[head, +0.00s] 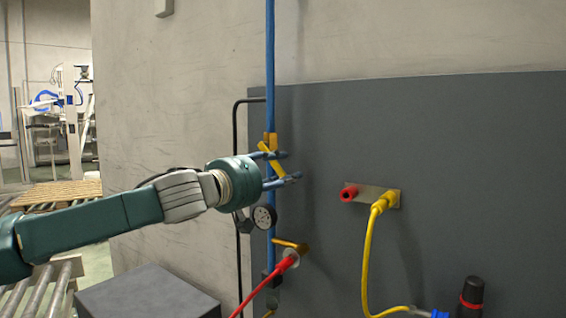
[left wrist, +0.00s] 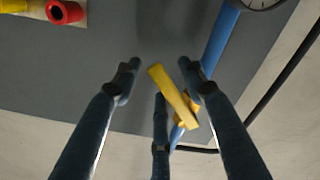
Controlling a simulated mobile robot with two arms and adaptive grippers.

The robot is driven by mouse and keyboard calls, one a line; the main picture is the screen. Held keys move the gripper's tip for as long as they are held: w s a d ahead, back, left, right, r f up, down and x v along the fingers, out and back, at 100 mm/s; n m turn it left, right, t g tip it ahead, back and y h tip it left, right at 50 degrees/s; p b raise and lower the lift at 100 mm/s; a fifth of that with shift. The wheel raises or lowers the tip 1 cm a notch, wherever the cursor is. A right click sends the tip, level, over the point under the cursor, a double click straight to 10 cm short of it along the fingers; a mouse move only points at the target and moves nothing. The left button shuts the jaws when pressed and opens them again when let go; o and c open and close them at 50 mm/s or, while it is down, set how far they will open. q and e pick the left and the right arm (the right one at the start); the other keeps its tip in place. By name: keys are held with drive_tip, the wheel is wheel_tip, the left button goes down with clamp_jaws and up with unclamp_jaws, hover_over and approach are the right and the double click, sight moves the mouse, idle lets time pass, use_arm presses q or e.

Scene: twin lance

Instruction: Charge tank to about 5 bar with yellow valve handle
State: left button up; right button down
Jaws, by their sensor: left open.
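The yellow valve handle (head: 276,167) sits tilted on the blue vertical pipe (head: 270,60). My left gripper (head: 289,165) is open, with its fingers reaching around the handle from the left. In the left wrist view the yellow handle (left wrist: 173,91) lies diagonally between the spread fingers (left wrist: 159,70), apart from the left one and close to the right one. I cannot tell whether it is touched. A round gauge (head: 264,217) hangs below the gripper; its edge shows in the left wrist view (left wrist: 262,3), with the reading not legible. The tank is not identifiable. My right gripper is not in view.
Lower on the pipe is a second yellow lever (head: 291,245) beside a red hose (head: 262,287). A plate on the grey panel (head: 480,150) carries a red port (head: 348,193) and a yellow hose (head: 368,250). A black, red-banded object (head: 471,297) stands lower right.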

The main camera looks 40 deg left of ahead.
use_arm(q)
drive_tip(key=shift+w, duration=0.25)
drive_tip(key=shift+c, duration=0.3)
clamp_jaws()
